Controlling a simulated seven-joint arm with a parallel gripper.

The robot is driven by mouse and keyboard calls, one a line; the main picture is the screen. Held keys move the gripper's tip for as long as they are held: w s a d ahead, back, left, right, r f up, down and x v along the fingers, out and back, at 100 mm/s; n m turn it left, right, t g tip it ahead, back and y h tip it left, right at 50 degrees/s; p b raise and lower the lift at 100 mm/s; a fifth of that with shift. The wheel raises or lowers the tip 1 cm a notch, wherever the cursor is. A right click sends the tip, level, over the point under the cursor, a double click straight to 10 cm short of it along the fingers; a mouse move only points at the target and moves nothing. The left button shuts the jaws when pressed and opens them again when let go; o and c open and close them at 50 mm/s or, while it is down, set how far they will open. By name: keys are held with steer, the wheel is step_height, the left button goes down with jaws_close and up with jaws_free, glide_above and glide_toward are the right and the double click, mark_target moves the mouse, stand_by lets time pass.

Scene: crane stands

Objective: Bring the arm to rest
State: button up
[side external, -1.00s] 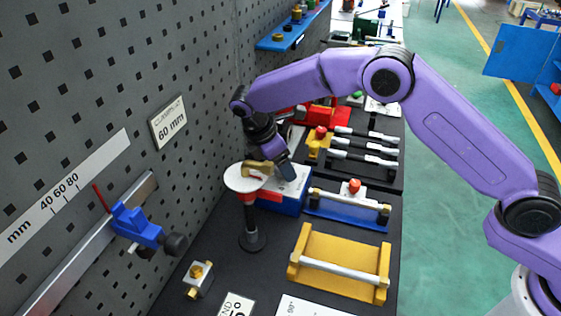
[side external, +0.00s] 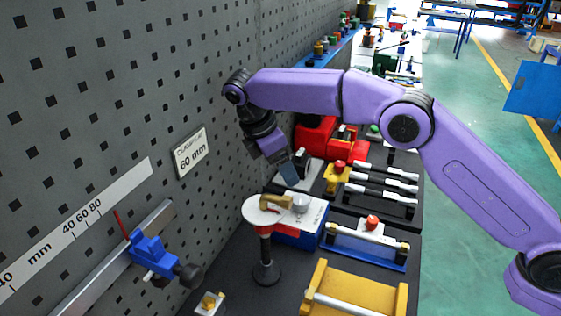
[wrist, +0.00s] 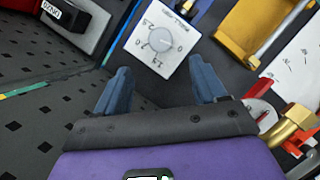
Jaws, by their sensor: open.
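My gripper (side external: 287,172) is open, with nothing between its fingers. In the side view its blue fingers point down, above and behind the round white stand plate (side external: 252,214). A brass piece (side external: 278,202) rests on that plate, and the gripper is apart from it. In the wrist view both fingers of my gripper (wrist: 162,86) show spread wide. The brass piece (wrist: 290,125) is at the lower right there, outside the fingers. My purple arm is bent and reaches in from the right.
A blue box with a white dial top (side external: 303,222) stands beside the plate. A red device (side external: 318,138), black-handled tools (side external: 385,180), a blue fixture (side external: 365,248) and a yellow fixture (side external: 352,290) lie on the bench. A pegboard wall (side external: 120,110) with a blue clamp (side external: 152,255) rises at left.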

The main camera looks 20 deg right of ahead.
steer(key=shift+a+r, duration=0.2)
steer(key=shift+r, duration=0.25)
stand_by(0.3)
steer(key=s+d+r+m+y, duration=0.1)
steer(key=s+d+r, duration=0.1)
steer(key=s+d, duration=0.5)
steer(key=s+d+r+m+y, duration=0.2)
steer(key=s+d, duration=0.1)
steer(key=s, duration=0.8)
steer(key=s+d+f+m+y, duration=0.1)
steer(key=s+d+f, duration=0.1)
steer(key=s+d, duration=0.6)
steer(key=s+d+f+m, duration=0.1)
steer(key=s+d+f, duration=0.2)
steer(key=s+d, duration=0.5)
steer(key=s, duration=0.2)
steer(key=shift+s+m+y, duration=0.3)
steer(key=shift+s+y, duration=0.05)
steer(key=shift+y, duration=0.05)
